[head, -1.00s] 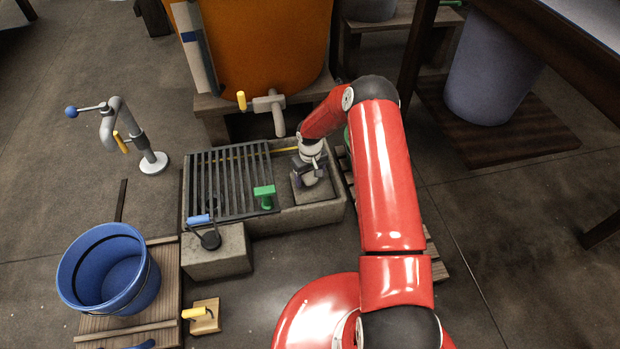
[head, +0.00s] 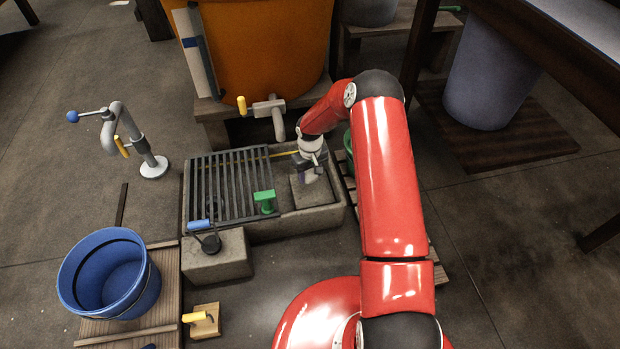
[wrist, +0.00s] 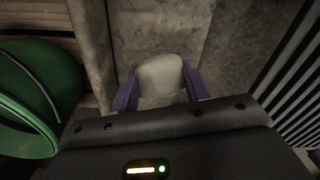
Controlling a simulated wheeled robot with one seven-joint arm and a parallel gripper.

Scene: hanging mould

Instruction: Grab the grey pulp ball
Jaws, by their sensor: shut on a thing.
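The grey pulp ball (wrist: 161,75) sits between the two purple fingers of my gripper (wrist: 160,90) in the wrist view. The fingers touch it on both sides. In the head view my gripper (head: 309,174) is over the right end of the stone trough (head: 312,218), above a grey block-like surface. The ball is small and mostly hidden there by the gripper and wrist. I cannot tell how far it is above the surface.
A dark grate (head: 228,185) with a green-handled thing (head: 265,198) covers the trough's left part. An orange vat (head: 262,50) with a tap (head: 268,108) stands behind. A green bucket (wrist: 35,100) is beside the trough. A blue bucket (head: 108,275) stands at front left.

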